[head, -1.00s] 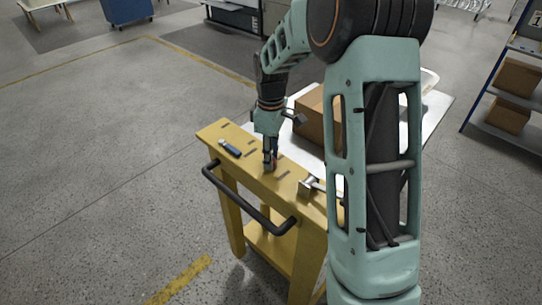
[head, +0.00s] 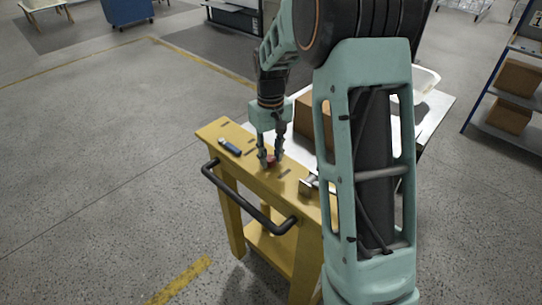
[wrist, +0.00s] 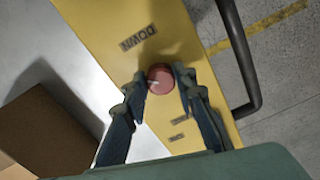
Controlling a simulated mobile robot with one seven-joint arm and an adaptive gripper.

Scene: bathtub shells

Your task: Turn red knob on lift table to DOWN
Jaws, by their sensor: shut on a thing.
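The red knob (wrist: 160,78) sits on the yellow top of the lift table (wrist: 98,18). A small light mark shows on its lower-left side in the wrist view. The DOWN label (wrist: 138,37) is on the yellow top, above and left of the knob. My gripper (wrist: 160,75) has one finger on each side of the knob and is shut on it. In the head view, my gripper (head: 270,162) points down at the yellow table (head: 283,187), with the red knob (head: 271,161) partly hidden between the fingers.
A blue-handled tool (head: 230,147) lies left of the knob, and a metal-headed tool (head: 308,187) lies to its right. A black handle (head: 238,200) runs along the table's front. A cardboard box (head: 314,118) stands on a pale surface behind.

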